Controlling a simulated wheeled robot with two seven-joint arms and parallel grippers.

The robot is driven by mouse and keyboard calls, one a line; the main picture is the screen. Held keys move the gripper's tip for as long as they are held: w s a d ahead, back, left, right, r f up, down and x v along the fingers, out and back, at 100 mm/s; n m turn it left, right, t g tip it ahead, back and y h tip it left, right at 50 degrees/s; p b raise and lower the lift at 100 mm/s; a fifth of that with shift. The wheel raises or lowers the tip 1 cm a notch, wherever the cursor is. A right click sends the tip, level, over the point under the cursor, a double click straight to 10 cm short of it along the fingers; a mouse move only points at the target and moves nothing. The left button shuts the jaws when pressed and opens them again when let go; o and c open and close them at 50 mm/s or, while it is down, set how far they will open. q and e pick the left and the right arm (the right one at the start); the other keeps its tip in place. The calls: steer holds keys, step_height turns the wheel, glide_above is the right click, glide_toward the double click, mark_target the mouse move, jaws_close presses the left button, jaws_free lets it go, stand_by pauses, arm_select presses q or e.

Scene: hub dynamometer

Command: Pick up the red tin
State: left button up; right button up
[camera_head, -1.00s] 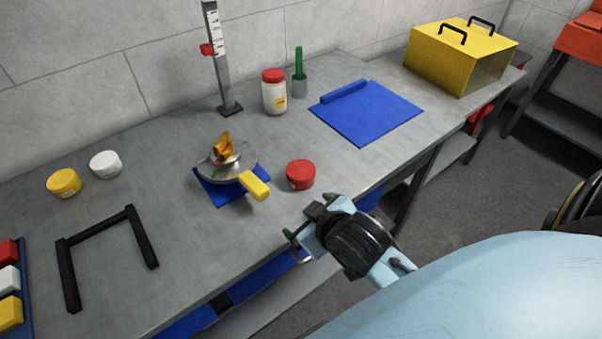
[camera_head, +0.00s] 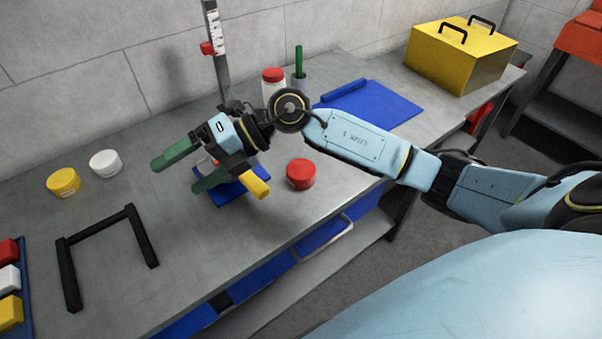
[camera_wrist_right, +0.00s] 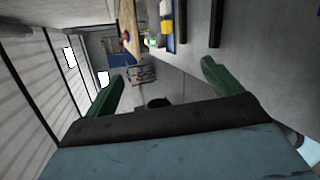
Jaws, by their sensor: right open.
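The red tin (camera_head: 300,174) stands upright on the grey workbench (camera_head: 190,255), near its front edge, in the head view. My right gripper (camera_head: 182,168) is open, with its two green fingers pointing left. It is to the left of the red tin and apart from it, above the blue mat (camera_head: 226,196) with the yellow-handled item (camera_head: 256,185). My right gripper and arm hide most of that item. In the right wrist view the two green fingers (camera_wrist_right: 165,85) stand wide apart with nothing between them; I cannot make out the red tin there. My left gripper is not in view.
A yellow tin (camera_head: 64,183) and a white tin (camera_head: 105,163) stand at the left. A black frame (camera_head: 105,243) lies at the front left. A gauge stand (camera_head: 215,50), a red-lidded jar (camera_head: 273,80), a blue clipboard (camera_head: 385,105) and a yellow box (camera_head: 462,55) are behind.

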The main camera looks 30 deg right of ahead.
steer(key=w+d+f+g+h, duration=0.1)
steer(key=d+f+h, duration=0.15)
steer(key=d, duration=0.25)
steer(key=w+d+f+h, duration=0.2)
steer(key=d+h, duration=0.2)
steer(key=m+g+h, duration=0.1)
steer(key=h, duration=0.6)
glide_above(301, 168)
steer(key=f, duration=0.6)
steer(key=shift+w+d+f+b, duration=0.25)
steer(key=shift+d+b, duration=0.05)
steer(key=shift+d, duration=0.1)
steer(key=shift+s+a+f, duration=0.1)
steer(key=shift+a+f, duration=0.05)
steer(key=shift+f, duration=0.85)
steer(key=shift+s+a+f, duration=0.1)
steer(key=shift+f, duration=0.9)
steer(key=shift+s+a+f, duration=0.1)
steer(key=shift+a+f, duration=0.05)
steer(key=shift+f, duration=0.85)
steer(key=shift+w+r, duration=0.1)
steer(key=c, duration=1.3)
